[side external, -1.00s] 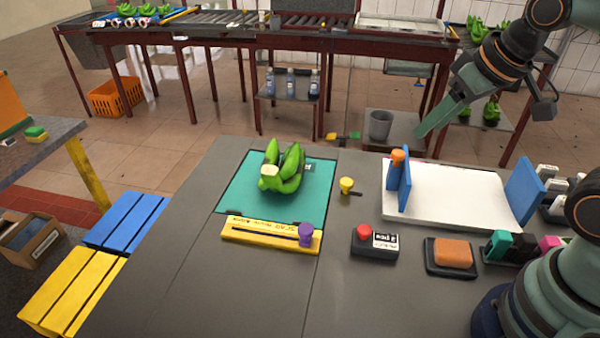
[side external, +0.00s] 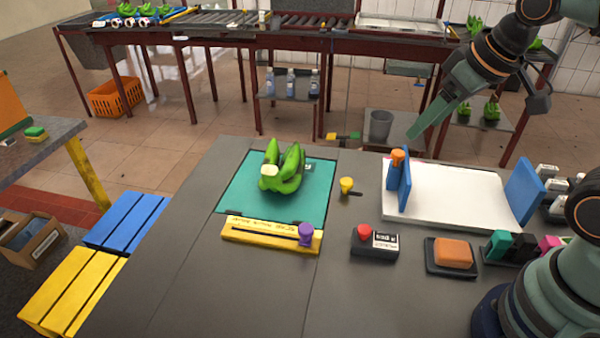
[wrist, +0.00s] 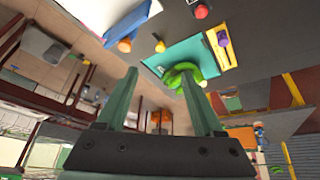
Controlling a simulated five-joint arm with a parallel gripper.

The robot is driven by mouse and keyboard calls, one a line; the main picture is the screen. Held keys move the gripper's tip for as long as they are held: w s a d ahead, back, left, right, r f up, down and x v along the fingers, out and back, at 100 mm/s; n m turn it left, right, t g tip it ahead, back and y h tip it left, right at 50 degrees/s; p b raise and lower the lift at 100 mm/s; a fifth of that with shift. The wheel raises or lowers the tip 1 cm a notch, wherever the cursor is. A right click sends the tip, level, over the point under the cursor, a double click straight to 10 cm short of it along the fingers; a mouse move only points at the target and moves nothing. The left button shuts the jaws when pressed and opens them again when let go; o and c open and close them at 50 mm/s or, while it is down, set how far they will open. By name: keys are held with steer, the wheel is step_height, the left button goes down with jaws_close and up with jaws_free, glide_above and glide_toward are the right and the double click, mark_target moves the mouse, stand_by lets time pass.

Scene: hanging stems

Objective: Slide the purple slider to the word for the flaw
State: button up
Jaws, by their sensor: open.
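The purple slider knob (side external: 305,233) stands at the right end of a yellow bar (side external: 262,236) with a dark slot and small lettering too blurred to read. Green bananas (side external: 282,168) lie on a teal mat (side external: 240,190) behind the bar. My gripper (side external: 415,132) is up in the air at the upper right, well away from the slider and above the white tray's far edge. In the wrist view my gripper (wrist: 160,82) shows two green fingers spread apart with nothing held. The purple knob (wrist: 222,38) and the bananas (wrist: 188,75) show beyond them.
A red-button box (side external: 375,242), an orange sponge on a black tray (side external: 452,270) and a yellow knob (side external: 346,186) stand right of the bar. A white tray (side external: 450,215) with blue uprights lies further right. Bare grey table surrounds the bar's front.

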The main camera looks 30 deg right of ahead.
steer(key=w+a+f+n+g, duration=0.2)
steer(key=w+a+n+g, duration=0.1)
steer(key=w+a+n, duration=0.45)
steer(key=n+g, duration=0.2)
steer(key=n, duration=0.8)
glide_above(306, 227)
step_height(306, 227, down, 8)
steer(key=shift+m, duration=0.25)
step_height(306, 227, down, 11)
steer(key=shift+f, duration=0.1)
jaws_close()
